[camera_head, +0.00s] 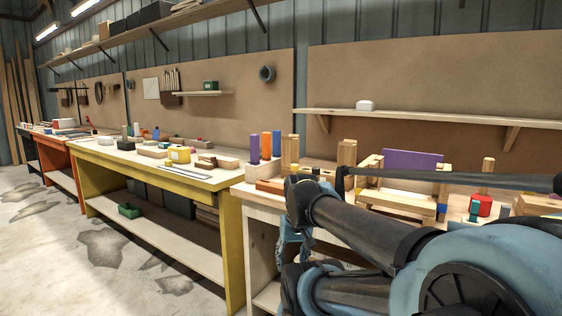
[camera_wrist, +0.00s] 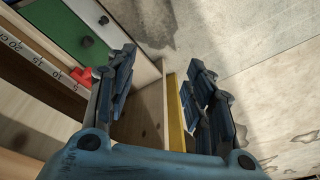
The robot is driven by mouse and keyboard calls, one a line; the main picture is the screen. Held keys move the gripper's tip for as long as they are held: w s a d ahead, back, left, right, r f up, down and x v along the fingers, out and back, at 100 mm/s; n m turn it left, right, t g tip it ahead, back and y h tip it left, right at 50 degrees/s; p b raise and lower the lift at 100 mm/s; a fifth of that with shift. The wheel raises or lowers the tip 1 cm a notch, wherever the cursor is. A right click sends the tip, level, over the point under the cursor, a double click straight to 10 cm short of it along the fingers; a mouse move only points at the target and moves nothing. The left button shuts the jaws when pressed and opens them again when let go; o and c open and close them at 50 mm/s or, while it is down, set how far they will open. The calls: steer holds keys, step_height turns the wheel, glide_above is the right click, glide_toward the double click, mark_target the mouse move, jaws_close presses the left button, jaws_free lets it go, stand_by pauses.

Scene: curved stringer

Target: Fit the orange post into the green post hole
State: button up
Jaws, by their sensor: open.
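The orange post (camera_head: 266,146) stands upright among other posts at the left end of the near wooden bench in the head view. In the head view my gripper is low beside the bench front, partly hidden by my arm.
A purple post (camera_head: 254,149) stands just left of the orange one. A yellow bench (camera_head: 236,235) adjoins on the left. A red piece (camera_wrist: 82,76) and a ruler (camera_wrist: 40,62) lie near the green panel. Open concrete floor (camera_wrist: 265,60) is right of my fingers.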

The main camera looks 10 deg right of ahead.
steer(key=w+a+r+m+t+y, duration=0.15)
steer(key=w+r+m+y, duration=0.45)
steer(key=w+r+m, duration=1.2)
steer(key=w+d+r+m+t+y, duration=0.1)
steer(key=w+d+r, duration=0.2)
steer(key=w+r, duration=0.35)
steer(key=w+d+r+m+t+y, duration=0.15)
steer(key=w+r, duration=0.25)
steer(key=w, duration=0.6)
steer(key=m+t, duration=0.3)
steer(key=m, duration=0.3)
glide_toward(266, 133)
steer(key=w+a+f, duration=0.2)
steer(key=w+f, duration=0.1)
steer(key=w, duration=0.2)
steer(key=shift+y, duration=0.25)
steer(key=shift+a+r+x, duration=0.1)
steer(key=shift+a+x, duration=0.05)
steer(key=shift+x, duration=1.15)
steer(key=shift+a+r+x, duration=0.1)
steer(key=shift+x, duration=1.2)
steer(key=shift+s, duration=0.15)
jaws_close()
